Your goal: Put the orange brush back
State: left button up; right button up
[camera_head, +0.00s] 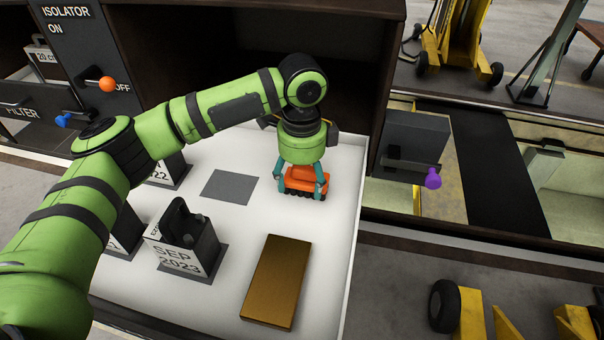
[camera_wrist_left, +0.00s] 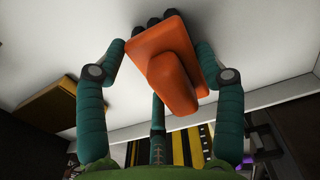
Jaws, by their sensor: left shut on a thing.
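The orange brush (camera_head: 302,181) has an orange body and dark bristle tufts. It is at the right rear part of the white tray surface (camera_head: 335,235) in the head view. My left gripper (camera_head: 301,186) is shut on it, with teal fingers on both sides. The left wrist view shows the orange brush (camera_wrist_left: 165,60) between the fingers of my left gripper (camera_wrist_left: 164,50), its dark tufts at the top edge. I cannot tell whether the tufts touch the white surface. My right gripper is not in view.
A brown-gold block (camera_head: 276,282) lies in front of the brush. A dark grey square (camera_head: 229,187) lies bare to its left. A box marked SEP 2023 (camera_head: 183,242) and similar boxes stand further left. A grey box with a purple knob (camera_head: 433,180) is right of the tray.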

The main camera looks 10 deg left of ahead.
aim_at(303, 171)
pick_arm(q)
jog(key=shift+d, duration=0.1)
jog(key=o, duration=1)
jog(key=shift+f, duration=0.15)
jog(key=shift+r, duration=0.3)
notch_tip(303, 171, up, 11)
jog(key=b, duration=0.3)
jog(key=shift+f, duration=0.1)
jog(key=shift+r, duration=0.5)
